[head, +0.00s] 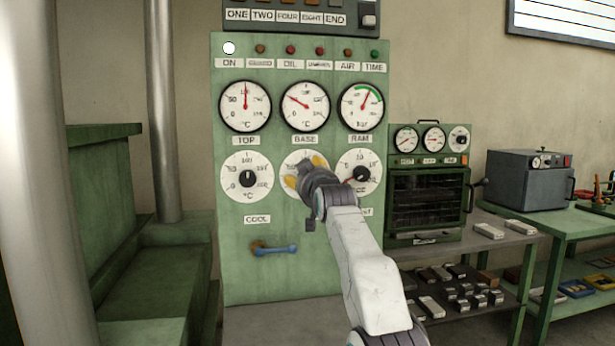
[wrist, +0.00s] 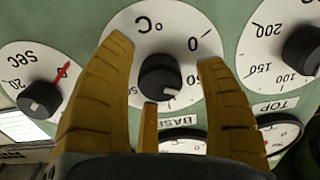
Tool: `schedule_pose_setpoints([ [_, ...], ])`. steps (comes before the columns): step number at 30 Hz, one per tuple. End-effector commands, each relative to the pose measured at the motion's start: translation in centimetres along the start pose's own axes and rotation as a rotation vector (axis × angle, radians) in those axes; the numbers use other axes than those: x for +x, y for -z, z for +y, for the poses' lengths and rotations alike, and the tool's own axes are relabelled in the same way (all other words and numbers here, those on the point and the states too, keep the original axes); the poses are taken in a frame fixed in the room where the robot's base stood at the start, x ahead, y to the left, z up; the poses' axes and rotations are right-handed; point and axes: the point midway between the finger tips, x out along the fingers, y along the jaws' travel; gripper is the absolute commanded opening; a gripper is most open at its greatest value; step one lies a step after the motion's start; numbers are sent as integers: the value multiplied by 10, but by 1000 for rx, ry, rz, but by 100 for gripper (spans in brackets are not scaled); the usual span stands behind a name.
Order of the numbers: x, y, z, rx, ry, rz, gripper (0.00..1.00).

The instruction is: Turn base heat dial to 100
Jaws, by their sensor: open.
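The base heat dial (head: 297,161) is a white round dial below the BASE gauge (head: 305,106) on the green panel. My gripper (head: 304,171) is in front of it and hides its knob and most of its scale in the head view. Contact with the knob cannot be told. The BASE gauge needle points to the upper left.
The TOP dial (head: 247,176) is to the left and the RAM-side dial (head: 359,173), with a red pointer, to the right, both close by. A blue-handled lever (head: 278,250) is below. A small green oven (head: 428,190) stands to the right.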

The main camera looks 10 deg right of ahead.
Motion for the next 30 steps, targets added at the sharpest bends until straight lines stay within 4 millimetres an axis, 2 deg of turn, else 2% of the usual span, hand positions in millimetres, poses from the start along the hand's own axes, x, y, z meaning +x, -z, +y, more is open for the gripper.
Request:
schedule_pose_setpoints([
  [6, 0, 0, 0, 0, 0, 0, 64],
  [25, 0, -1, 0, 0, 0, -2, 8],
  [30, 0, -1, 0, 6, 0, -3, 6],
])
